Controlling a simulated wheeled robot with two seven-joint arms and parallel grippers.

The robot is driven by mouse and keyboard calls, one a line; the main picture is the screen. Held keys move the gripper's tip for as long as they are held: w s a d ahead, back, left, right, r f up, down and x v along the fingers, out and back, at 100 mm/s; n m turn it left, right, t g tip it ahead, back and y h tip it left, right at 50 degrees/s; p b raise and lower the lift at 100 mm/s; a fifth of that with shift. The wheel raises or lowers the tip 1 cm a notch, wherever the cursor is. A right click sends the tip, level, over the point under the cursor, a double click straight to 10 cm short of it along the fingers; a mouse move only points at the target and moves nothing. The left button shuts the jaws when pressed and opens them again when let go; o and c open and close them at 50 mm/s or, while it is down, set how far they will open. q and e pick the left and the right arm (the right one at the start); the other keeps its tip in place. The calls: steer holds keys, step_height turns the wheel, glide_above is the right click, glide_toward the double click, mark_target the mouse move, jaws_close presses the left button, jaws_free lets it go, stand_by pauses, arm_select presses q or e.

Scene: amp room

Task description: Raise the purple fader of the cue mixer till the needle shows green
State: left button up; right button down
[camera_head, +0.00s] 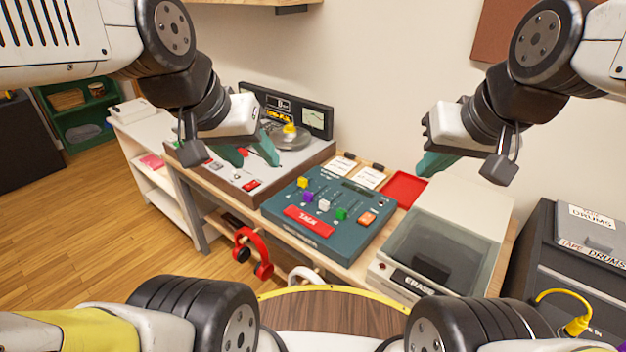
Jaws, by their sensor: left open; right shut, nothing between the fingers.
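The cue mixer (335,233) is a dark teal box on the bench in the middle of the head view. Its purple fader (307,197) sits between a yellow knob (302,182) and a white knob (323,205), with a green knob (341,213) further right. A pale meter (314,119) is on the dark panel behind the left machine; its needle is too small to read. My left gripper (257,160) is open and empty above the left machine, apart from the purple fader. My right gripper (425,169) is shut and empty, above the bench right of the mixer.
A grey machine (240,181) with a metal disc stands left of the mixer. The mixer also has a red bar button (308,222) and an orange button (367,218). Right are a red tray (405,189) and a clear-lidded unit (436,250). Red headphones (262,267) hang in front.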

arm_select(q)
steer(key=w+f+m, duration=0.2)
steer(key=w+f, duration=0.1)
steer(key=w, duration=0.8)
steer(key=m+g, duration=0.3)
steer(key=m, duration=0.1)
glide_above(308, 194)
steer(key=s+a, duration=0.2)
steer(key=s, duration=0.1)
step_height(308, 194, down, 24)
steer(key=x, duration=0.8)
steer(key=shift+w+d, duration=0.1)
steer(key=shift+w, duration=0.2)
jaws_close()
